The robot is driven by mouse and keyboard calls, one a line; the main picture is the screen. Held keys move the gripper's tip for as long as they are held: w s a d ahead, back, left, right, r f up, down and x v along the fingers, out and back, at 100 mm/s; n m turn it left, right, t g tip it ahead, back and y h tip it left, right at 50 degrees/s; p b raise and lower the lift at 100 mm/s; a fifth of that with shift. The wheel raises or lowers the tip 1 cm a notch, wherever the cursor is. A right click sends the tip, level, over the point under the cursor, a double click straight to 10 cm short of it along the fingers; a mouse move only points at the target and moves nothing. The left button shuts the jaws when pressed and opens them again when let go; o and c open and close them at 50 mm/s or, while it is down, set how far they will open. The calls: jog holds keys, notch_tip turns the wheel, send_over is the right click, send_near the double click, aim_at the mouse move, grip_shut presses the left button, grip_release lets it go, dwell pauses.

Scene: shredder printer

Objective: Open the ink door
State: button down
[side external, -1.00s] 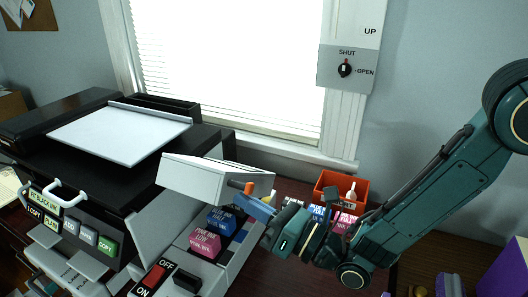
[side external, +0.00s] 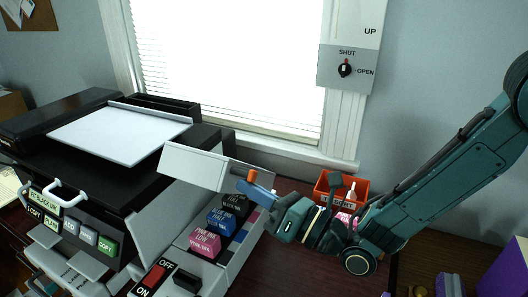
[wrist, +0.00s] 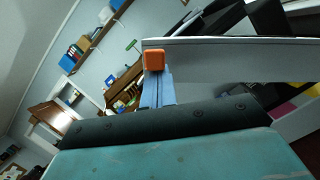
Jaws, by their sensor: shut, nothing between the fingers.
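The ink door (side external: 205,165) is a white lid on the printer. It stands swung up, tilted over the open ink bay, with blue, pink and black ink blocks showing under it. My gripper (side external: 252,177) is shut and empty, its orange tip at the door's right end. The tip seems to be against the door's edge or underside, but I cannot tell whether they touch. In the wrist view, the orange tip (wrist: 154,60) is beside the left end of the pale door panel (wrist: 235,52).
The pink ink block (side external: 205,242) and blue ink block (side external: 222,221) sit in the bay. An orange bin (side external: 325,187) with ink items stands behind my gripper. A red power switch (side external: 155,277) is at the front.

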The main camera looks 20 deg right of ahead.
jog(key=shift+w+d+r+m, duration=0.3)
jog(key=shift+r+m, duration=0.1)
jog(key=shift+r, duration=0.2)
jog(key=w+d+r+m+h, duration=0.3)
jog(key=w+d+r+m, duration=0.8)
jog(key=w+d, duration=0.4)
jog(key=shift+w+d+r+m+g, duration=0.2)
jog(key=shift+r+m+g, duration=0.15)
jog(key=shift+m, duration=0.35)
jog(key=shift+a, duration=0.1)
dwell(0.6)
jog(key=s+d, duration=0.2)
jog(key=s, duration=0.9)
jog(key=shift+s+d, duration=0.2)
jog(key=shift+d, duration=0.05)
